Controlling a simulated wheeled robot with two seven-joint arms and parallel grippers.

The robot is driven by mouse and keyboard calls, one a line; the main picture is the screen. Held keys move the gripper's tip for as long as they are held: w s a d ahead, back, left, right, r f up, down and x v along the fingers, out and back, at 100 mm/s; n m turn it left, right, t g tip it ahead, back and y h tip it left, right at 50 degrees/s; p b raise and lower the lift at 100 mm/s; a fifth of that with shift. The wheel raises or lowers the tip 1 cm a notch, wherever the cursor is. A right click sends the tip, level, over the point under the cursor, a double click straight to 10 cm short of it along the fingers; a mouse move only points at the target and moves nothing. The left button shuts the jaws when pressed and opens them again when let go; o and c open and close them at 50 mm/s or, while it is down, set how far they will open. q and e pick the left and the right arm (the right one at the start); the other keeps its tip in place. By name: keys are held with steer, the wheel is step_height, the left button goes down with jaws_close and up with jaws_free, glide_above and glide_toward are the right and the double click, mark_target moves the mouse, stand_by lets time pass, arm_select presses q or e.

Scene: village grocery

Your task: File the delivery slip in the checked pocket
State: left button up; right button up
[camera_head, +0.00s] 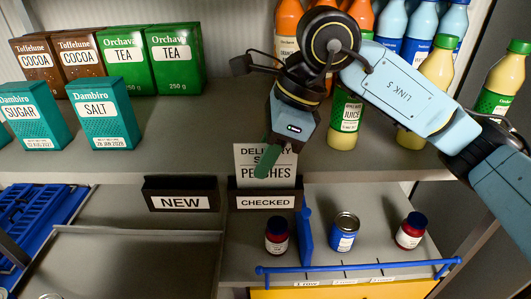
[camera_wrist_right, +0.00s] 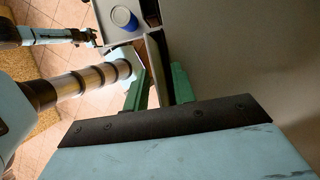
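The delivery slip (camera_head: 245,158), a pale card reading PEACHES, stands upright at the CHECKED pocket (camera_head: 265,202), a dark holder on the shelf edge. Its lower edge meets the pocket's top; how deep it sits is hidden. My right gripper (camera_head: 268,165) is in front of the slip and covers part of its text. In the right wrist view its green fingers (camera_wrist_right: 158,88) are apart, with a thin panel, probably the slip, between them; I see no clear contact. A small arm end at the upper left of that view, probably my left gripper (camera_wrist_right: 90,38), is too small to read.
The NEW pocket (camera_head: 180,203) is left of CHECKED. Below are a blue can (camera_head: 344,232), two dark jars (camera_head: 277,236) (camera_head: 410,231), a blue divider (camera_head: 305,234) and a blue rail (camera_head: 360,267). Boxes (camera_head: 175,58) and bottles (camera_head: 392,22) stand on the upper shelf.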

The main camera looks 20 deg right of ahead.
steer(key=b+v, duration=0.1)
steer(key=v, duration=1.1)
steer(key=shift+s, duration=0.15)
stand_by(0.5)
